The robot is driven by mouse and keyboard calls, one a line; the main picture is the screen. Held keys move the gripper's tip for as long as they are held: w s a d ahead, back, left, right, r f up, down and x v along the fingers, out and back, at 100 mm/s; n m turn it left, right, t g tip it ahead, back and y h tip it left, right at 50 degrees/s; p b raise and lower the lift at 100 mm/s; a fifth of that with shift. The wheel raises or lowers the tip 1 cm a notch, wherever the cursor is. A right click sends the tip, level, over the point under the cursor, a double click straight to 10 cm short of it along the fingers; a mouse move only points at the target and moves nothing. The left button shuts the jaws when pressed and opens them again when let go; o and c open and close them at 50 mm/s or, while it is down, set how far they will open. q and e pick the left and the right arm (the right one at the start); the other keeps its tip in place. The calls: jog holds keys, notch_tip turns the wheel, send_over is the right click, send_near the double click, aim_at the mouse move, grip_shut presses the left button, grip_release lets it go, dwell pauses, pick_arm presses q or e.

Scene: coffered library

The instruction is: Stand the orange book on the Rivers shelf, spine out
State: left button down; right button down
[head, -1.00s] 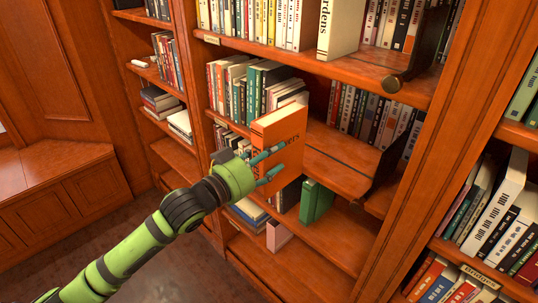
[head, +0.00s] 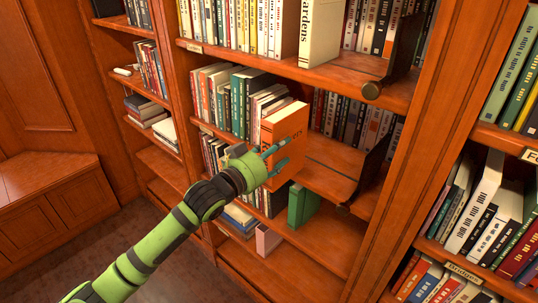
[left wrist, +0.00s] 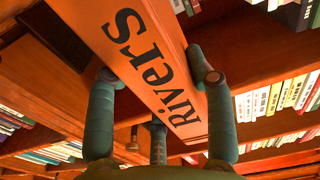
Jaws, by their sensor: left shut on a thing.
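The orange book (head: 284,128) is upright, with its dark "Rivers" lettering partly covered by my fingers in the head view. My left gripper (head: 276,158) is shut on it. In the left wrist view the spine (left wrist: 150,62) reads "Rivers" and faces my palm, with a finger of the left gripper (left wrist: 158,75) on either side. The book is at the gap on the middle shelf (head: 325,183), right of a row of books (head: 235,100). I cannot tell whether its base touches the board. No Rivers shelf label is readable. My right gripper is out of view.
A dark bookend (head: 370,172) stands at the right of the gap, with a back row of books (head: 350,120) behind. A green book (head: 303,205) and a pink block (head: 267,240) are on the shelf below.

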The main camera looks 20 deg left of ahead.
aim_at(298, 137)
pick_arm(q)
jog(key=shift+b+x, duration=0.75)
jog(key=shift+x, duration=3.5)
jog(key=shift+f, duration=0.1)
